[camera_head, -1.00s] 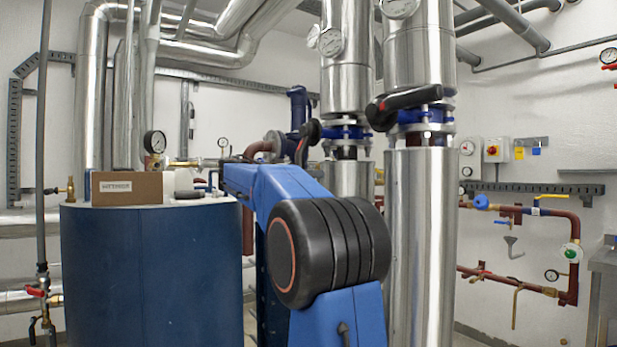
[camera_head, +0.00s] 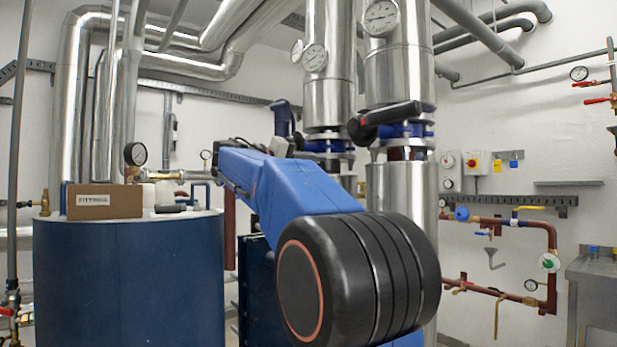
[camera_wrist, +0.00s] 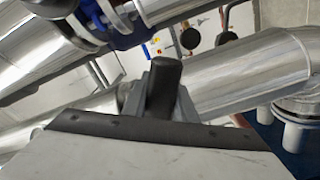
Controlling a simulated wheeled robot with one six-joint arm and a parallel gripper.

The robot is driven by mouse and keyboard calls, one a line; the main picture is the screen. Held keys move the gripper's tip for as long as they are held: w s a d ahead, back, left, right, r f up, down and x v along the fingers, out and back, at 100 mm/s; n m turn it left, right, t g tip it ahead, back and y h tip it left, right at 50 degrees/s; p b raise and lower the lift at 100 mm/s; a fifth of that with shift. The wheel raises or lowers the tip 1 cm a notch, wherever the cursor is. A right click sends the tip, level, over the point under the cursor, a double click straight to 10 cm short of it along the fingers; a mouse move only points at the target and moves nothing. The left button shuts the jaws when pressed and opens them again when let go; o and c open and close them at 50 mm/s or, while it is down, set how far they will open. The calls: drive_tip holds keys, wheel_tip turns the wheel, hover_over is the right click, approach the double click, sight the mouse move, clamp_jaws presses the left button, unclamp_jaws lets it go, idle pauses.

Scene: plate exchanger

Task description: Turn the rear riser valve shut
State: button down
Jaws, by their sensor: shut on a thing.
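The rear riser is the left, farther silver pipe. Its blue valve (camera_head: 328,145) sits between flanges, partly covered by my blue arm. In the wrist view, my gripper (camera_wrist: 160,98) is shut around a dark lever handle (camera_wrist: 164,80), seen nearly end-on between the grey jaws. I take it to be the rear riser valve's handle; in the head view it is mostly hidden behind my arm. A blue valve body (camera_wrist: 122,35) shows at the top of the wrist view, beside silver pipe.
The front riser valve (camera_head: 405,130) with its black lever (camera_head: 385,116) stands close on the right of my arm. A blue tank (camera_head: 128,285) with a cardboard box (camera_head: 104,201) on top is at the left. Red pipework (camera_head: 550,265) and a sink (camera_head: 596,275) are at the right.

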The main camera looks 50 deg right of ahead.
wheel_tip(320, 180, up, 7)
drive_tip(key=s+n, duration=0.1)
drive_tip(key=n, duration=0.5)
drive_tip(key=shift+s+a, duration=0.25)
drive_tip(key=shift+s, duration=0.1)
drive_tip(key=shift+r, duration=0.2)
drive_tip(key=c, duration=1.5)
unclamp_jaws()
drive_tip(key=shift+o, duration=0.3)
drive_tip(key=shift+f, duration=0.1)
drive_tip(key=v, duration=1.7)
drive_tip(key=shift+a, duration=0.2)
